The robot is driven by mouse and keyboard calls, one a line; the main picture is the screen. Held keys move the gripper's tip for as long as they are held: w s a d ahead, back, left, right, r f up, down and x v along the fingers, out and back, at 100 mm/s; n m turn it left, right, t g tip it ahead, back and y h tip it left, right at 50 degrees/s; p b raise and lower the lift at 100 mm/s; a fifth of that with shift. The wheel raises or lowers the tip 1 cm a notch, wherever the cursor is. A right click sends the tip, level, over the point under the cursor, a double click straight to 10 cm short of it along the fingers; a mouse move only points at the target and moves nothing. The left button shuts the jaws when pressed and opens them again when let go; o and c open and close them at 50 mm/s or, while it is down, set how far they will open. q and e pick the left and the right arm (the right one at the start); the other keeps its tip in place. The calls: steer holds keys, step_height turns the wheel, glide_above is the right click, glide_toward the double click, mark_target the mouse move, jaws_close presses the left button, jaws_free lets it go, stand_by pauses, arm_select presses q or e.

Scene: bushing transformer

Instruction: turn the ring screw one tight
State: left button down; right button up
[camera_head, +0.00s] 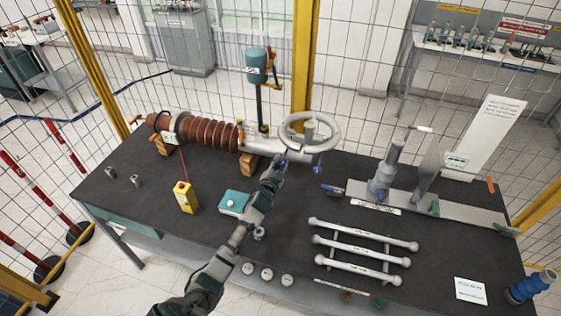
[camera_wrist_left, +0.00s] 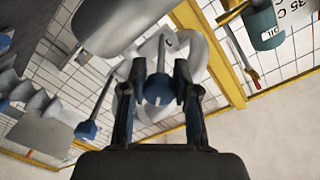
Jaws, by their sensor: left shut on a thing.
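The bushing (camera_head: 210,132), with brown ribs and a grey metal end, lies across the back of the table. A pale metal ring (camera_head: 310,118) stands at its right end. My left gripper (camera_head: 279,161) reaches up to the ring's near side. In the left wrist view my left gripper (camera_wrist_left: 158,95) is shut on a ring screw (camera_wrist_left: 158,90) with a blue head, between its two fingers. A second blue-headed screw (camera_wrist_left: 88,130) sits to the left, apart from the fingers; it also shows in the head view (camera_head: 318,169). The screw's thread is hidden. My right gripper is not in view.
A yellow control box (camera_head: 185,197) and a teal box (camera_head: 233,202) stand left of my arm. White rods (camera_head: 362,247) lie on the right front of the table. A grey stand (camera_head: 385,172) is at the right. Wire fence panels surround the table.

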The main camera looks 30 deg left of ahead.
arm_select(q)
steer(key=m, duration=0.2)
steer(key=r+m+p, duration=0.1)
steer(key=m, duration=0.1)
steer(key=shift+m, duration=0.3)
steer(key=m+p, duration=0.1)
steer(key=m, duration=0.3)
steer(key=shift+d+f, duration=0.1)
steer(key=shift+d, duration=0.05)
steer(key=m, duration=0.2)
steer(key=m+p, duration=0.1)
steer(key=m, duration=0.1)
steer(key=shift+d+f+m, duration=0.1)
steer(key=shift+f+m, duration=0.1)
steer(key=shift+m, duration=0.2)
steer(key=m+p, duration=0.1)
steer(key=m, duration=0.2)
steer(key=shift+d+f, duration=0.1)
steer(key=m+p, duration=0.1)
steer(key=m, duration=0.4)
steer(key=shift+s+f+y, duration=0.1)
steer(key=shift+f+y, duration=0.05)
steer(key=shift+y, duration=0.25)
steer(key=m, duration=0.4)
steer(key=shift+f+m, duration=0.1)
steer(key=shift+m, duration=0.3)
